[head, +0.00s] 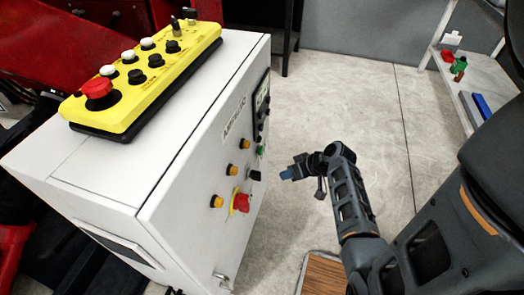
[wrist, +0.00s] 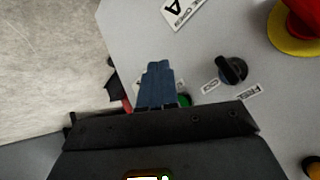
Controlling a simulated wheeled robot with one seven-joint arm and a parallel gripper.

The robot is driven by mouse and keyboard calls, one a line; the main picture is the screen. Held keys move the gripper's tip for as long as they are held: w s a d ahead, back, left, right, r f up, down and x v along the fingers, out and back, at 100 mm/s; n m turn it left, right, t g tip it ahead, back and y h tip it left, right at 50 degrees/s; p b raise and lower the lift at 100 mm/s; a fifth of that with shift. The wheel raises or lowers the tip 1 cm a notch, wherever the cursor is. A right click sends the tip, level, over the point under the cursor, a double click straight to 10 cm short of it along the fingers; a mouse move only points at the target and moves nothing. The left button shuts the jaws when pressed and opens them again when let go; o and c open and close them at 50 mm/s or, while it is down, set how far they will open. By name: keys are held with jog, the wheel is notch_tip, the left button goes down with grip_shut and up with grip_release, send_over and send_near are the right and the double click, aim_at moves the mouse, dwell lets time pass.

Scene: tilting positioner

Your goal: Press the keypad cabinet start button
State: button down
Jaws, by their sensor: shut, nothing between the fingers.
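The white control cabinet (head: 190,165) stands at the left in the head view, its door panel facing my arm. A small green button (head: 259,150) sits on the panel below a dark display (head: 261,98). In the wrist view the green button (wrist: 185,101) is mostly hidden behind my gripper. My gripper (head: 286,175) has blue fingertips, is shut and empty, and points at the panel with a visible gap in the head view. The fingers also show in the wrist view (wrist: 158,84), beside the button. I cannot tell whether they line up with it.
Near the green button are a black selector knob (wrist: 231,70) and a red emergency stop (wrist: 302,22) on a yellow ring. Orange buttons (head: 217,201) are on the panel. A yellow pendant (head: 145,75) lies on top. A shelf (head: 470,80) stands at the back right; floor between is clear.

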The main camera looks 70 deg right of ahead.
aim_at(261, 151)
jog(key=s+d+r, duration=0.2)
jog(key=d, duration=0.4)
jog(key=shift+s+t+y, duration=0.25)
jog(key=shift+t+y, duration=0.05)
jog(key=shift+t, duration=0.1)
jog(key=shift+w, duration=0.1)
jog(key=w, duration=0.8)
jog(key=shift+w+a+b, duration=0.15)
jog(key=shift+w+b, duration=0.2)
jog(key=shift+w+r, duration=0.1)
jog(key=shift+w, duration=0.1)
dwell(1.4)
jog(key=shift+w, duration=0.2)
jog(key=shift+w, duration=0.45)
dwell(0.7)
dwell(0.4)
jog(key=shift+s, duration=0.85)
